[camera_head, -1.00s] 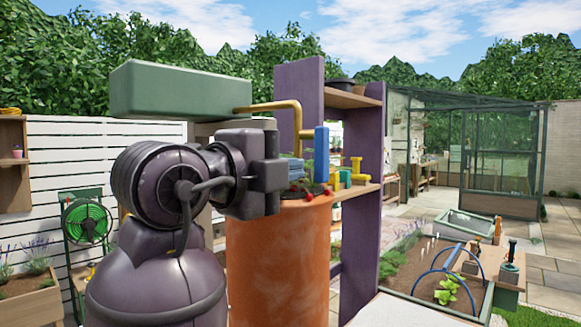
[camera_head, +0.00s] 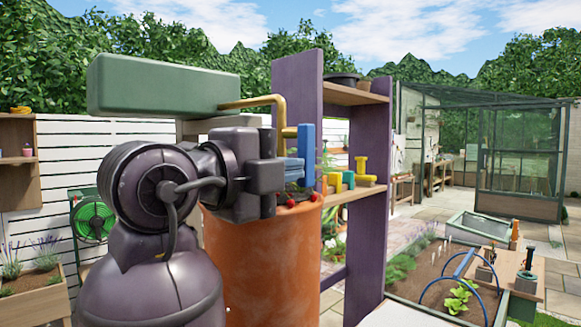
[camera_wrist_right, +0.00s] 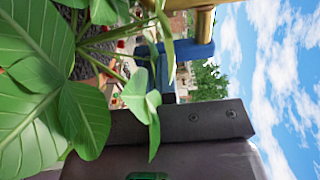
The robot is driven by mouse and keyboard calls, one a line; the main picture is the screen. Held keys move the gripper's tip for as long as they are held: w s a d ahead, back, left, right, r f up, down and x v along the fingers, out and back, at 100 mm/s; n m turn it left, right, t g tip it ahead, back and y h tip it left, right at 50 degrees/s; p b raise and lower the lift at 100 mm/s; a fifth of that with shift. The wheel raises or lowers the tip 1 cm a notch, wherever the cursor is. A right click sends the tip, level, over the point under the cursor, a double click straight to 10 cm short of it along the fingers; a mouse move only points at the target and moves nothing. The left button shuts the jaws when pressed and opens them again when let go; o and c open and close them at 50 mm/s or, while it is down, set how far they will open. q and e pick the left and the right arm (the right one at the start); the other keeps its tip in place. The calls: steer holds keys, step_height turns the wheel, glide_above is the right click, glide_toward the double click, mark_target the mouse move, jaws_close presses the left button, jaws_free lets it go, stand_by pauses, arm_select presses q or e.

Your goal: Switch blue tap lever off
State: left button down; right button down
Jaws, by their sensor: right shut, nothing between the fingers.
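The blue tap lever (camera_head: 305,150) stands upright below the end of a brass pipe (camera_head: 270,100), over the big orange pot. In the right wrist view a blue bar (camera_wrist_right: 185,52) crosses beside the brass pipe (camera_wrist_right: 205,22), partly behind leaves. My left gripper is not in view.
The orange pot (camera_head: 262,262) holds dark soil and red berries. Large leaves (camera_wrist_right: 85,115) crowd the wrist view. A green tank (camera_head: 160,85) lies above my arm. A purple shelf (camera_head: 366,150) with yellow and green items stands right of the lever.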

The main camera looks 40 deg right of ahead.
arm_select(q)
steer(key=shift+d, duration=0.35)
arm_select(e)
steer(key=shift+d, duration=0.15)
steer(key=shift+w+d+f+b, duration=0.1)
steer(key=shift+d+f+b, duration=0.2)
steer(key=shift+f+b, duration=0.1)
steer(key=shift+r, duration=0.2)
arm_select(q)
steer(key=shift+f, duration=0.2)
